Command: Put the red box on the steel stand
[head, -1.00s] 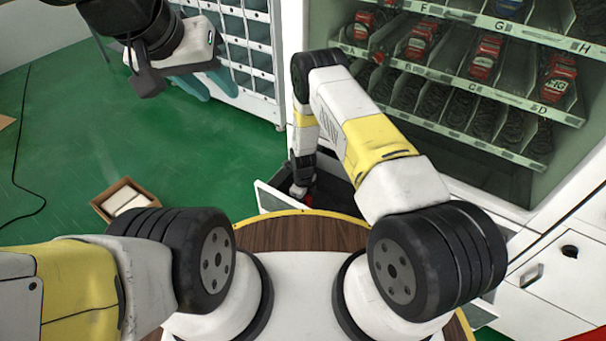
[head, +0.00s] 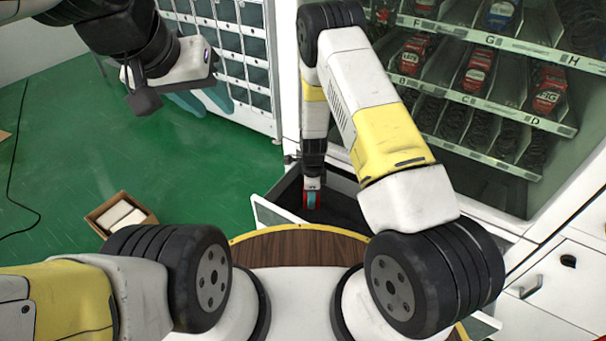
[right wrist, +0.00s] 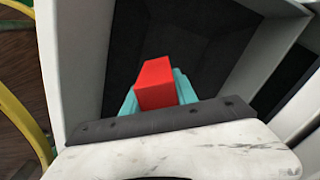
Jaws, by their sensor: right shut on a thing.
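The red box (right wrist: 157,83) is between the teal fingers of my right gripper (head: 312,199). My right gripper is shut on it, and the box sticks out past the fingers in the right wrist view. In the head view the gripper points down at the open dark tray at the foot of the vending machine, and only a little red shows around the fingers. My left gripper (head: 203,101) is off to the upper left, its teal fingers apart and empty. I cannot make out a steel stand in either view.
The open tray (head: 282,217) has pale walls close around my right gripper. The vending machine (head: 470,150) stands at the right with several red packs on shelves. A cardboard box (head: 108,205) lies on the green floor (head: 80,130), which is mostly clear at the left.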

